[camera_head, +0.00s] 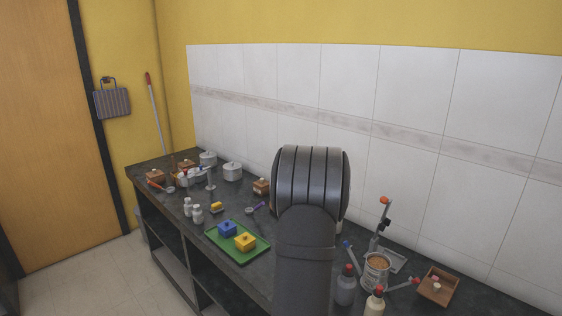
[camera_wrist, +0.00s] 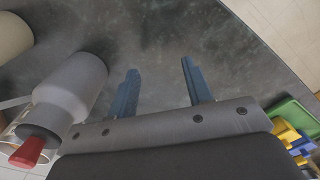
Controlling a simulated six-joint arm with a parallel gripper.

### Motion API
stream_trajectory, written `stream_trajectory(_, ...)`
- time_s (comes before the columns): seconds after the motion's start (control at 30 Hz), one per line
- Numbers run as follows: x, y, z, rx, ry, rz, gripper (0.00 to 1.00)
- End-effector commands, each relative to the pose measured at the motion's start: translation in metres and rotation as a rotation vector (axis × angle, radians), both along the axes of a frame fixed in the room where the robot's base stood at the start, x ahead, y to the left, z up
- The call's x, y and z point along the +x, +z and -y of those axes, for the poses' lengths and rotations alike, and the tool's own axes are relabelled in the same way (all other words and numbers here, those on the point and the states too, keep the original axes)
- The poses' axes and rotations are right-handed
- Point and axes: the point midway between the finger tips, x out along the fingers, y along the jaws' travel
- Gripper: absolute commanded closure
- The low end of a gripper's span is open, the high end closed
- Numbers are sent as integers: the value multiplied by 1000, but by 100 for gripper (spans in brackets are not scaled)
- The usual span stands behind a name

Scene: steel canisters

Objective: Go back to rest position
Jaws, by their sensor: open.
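My gripper (camera_wrist: 160,88) shows in the wrist view with its two blue fingers apart and nothing between them. Dark counter surface lies beyond the fingertips. In the head view my dark arm rises in front of the counter (camera_head: 285,232) and hides part of it; my gripper cannot be seen there. A grey bottle with a red cap (camera_wrist: 68,98) is close to the left of my fingers in the wrist view, apart from them. It seems to be the grey bottle (camera_head: 346,287) beside my arm in the head view.
A green tray (camera_head: 222,246) with blue and yellow blocks stands left of my arm. Steel canisters (camera_head: 232,172) stand at the back left. A tin (camera_head: 376,274), a cream bottle (camera_head: 374,304) and a wooden box (camera_head: 437,287) are at right. The tiled wall (camera_head: 420,100) is behind.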

Motion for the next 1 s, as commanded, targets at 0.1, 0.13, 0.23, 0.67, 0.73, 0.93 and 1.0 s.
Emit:
stream_trajectory(0.1, 11, -2, -23, 0, -1, 0, 54)
stream_trajectory(0.13, 13, -2, -29, 0, -3, -1, 54)
stream_trajectory(0.23, 17, -3, -47, 0, -7, -1, 54)
stream_trajectory(0.67, 17, -3, -85, 0, -12, -1, 54)
stream_trajectory(0.73, 17, -3, -85, 0, -13, -1, 54)
stream_trajectory(0.93, 17, -3, -85, 0, -13, -1, 54)
stream_trajectory(1.0, 17, -3, -85, 0, -12, 0, 54)
